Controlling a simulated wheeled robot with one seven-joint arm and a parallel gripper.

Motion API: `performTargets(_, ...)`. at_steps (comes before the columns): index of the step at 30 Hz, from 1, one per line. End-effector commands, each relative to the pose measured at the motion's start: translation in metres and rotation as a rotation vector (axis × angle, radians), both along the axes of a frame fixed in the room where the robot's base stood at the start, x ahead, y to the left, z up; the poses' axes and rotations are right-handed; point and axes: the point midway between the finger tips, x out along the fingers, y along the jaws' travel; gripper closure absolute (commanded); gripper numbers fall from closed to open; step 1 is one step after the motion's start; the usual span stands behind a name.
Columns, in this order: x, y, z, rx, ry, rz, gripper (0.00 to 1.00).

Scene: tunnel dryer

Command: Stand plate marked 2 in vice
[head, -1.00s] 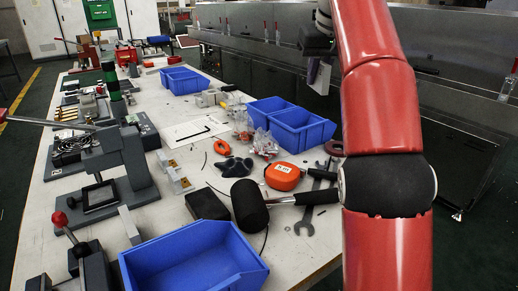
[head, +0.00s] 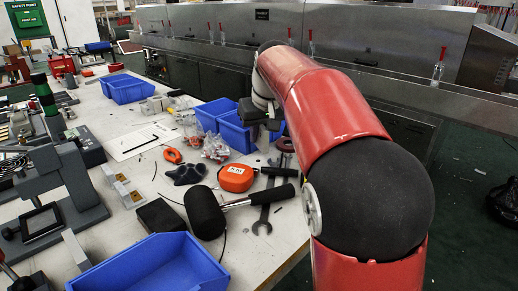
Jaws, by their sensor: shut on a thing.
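My gripper (head: 262,124) is beyond the bench's right-hand edge items, beside the blue bins, partly hidden by my own arm. It is shut on a pale grey plate (head: 262,139), of which only a small part shows below the fingers. No mark can be read on it. I cannot pick out the vice for certain. A grey press-like tool (head: 68,185) stands at the left of the bench, far from my gripper, and more grey metal fixtures are cut off at the lower left.
The pale bench (head: 290,225) holds a blue bin (head: 160,265) in front, a black mallet (head: 206,212), an orange tape measure (head: 236,178), a spanner (head: 263,222) and a black block (head: 160,216). Blue bins (head: 236,131) stand near my gripper. A steel dryer (head: 385,75) runs behind.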

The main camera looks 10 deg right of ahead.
Motion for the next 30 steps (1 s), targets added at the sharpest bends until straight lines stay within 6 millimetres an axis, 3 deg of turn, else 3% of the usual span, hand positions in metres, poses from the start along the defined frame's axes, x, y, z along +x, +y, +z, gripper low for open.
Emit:
performTargets(12, 0.000, 0.000, -0.044, 0.001, -0.001, -0.001, 1.00)
performTargets(23, 0.000, 0.000, -0.048, 0.001, -0.002, -0.001, 1.00)
performTargets(24, 0.000, 0.000, -0.049, 0.001, -0.001, -0.001, 0.84)
performTargets(29, 0.000, 0.000, -0.048, 0.001, -0.001, -0.001, 0.64)
performTargets(30, 0.000, 0.000, -0.048, 0.001, -0.001, -0.001, 0.64)
